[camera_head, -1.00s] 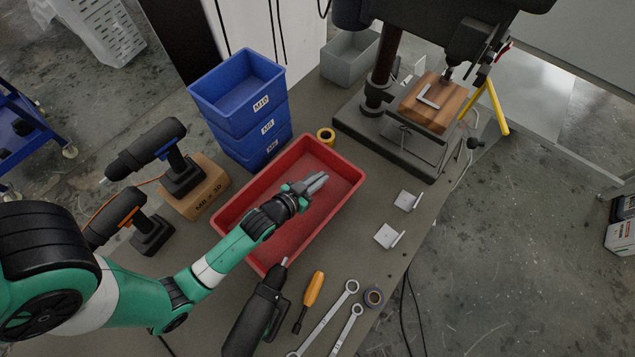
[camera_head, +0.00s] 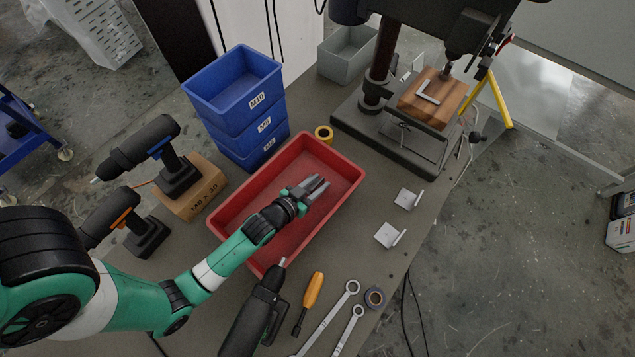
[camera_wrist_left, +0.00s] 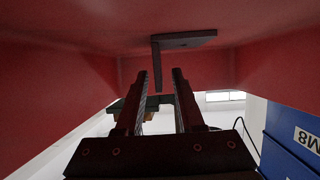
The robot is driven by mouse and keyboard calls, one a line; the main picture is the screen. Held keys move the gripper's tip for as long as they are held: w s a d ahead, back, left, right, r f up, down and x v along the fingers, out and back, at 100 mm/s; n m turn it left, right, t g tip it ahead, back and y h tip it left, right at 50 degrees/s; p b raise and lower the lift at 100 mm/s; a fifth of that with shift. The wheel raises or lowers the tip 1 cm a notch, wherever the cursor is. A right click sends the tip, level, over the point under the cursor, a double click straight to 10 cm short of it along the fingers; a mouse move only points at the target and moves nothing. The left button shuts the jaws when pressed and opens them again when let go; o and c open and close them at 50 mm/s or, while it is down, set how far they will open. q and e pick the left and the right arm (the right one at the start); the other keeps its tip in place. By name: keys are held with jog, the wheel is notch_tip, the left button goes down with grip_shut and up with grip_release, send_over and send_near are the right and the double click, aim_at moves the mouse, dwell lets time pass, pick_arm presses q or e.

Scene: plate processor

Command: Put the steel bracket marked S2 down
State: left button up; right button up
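My left gripper (camera_head: 312,190) is inside the red bin (camera_head: 353,171), its two fingers apart. In the left wrist view the fingers (camera_wrist_left: 161,75) are open, and a dark grey L-shaped bracket (camera_wrist_left: 187,40) is just beyond their tips. One leg lies along the red bin's floor; the other points back toward the gap between the fingers. No mark can be read on it, and I cannot make it out in the head view. Two light grey brackets, one farther back (camera_head: 404,198) and one nearer (camera_head: 386,235), lie on the bench right of the bin. My right gripper is out of view.
A drill press (camera_head: 385,120) stands behind, with an angled metal piece (camera_head: 428,93) on its wooden block (camera_head: 445,105). Stacked blue bins (camera_head: 225,110) rise behind the red bin. Drills, a screwdriver (camera_head: 312,290), wrenches (camera_head: 330,318) and tape rolls surround it.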

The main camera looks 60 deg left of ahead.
pick_arm(q)
jog(key=shift+r, duration=0.3)
jog(key=p+v, duration=0.2)
jog(key=v, duration=0.5)
jog(key=shift+s+d, duration=0.1)
jog(key=shift+s, duration=0.15)
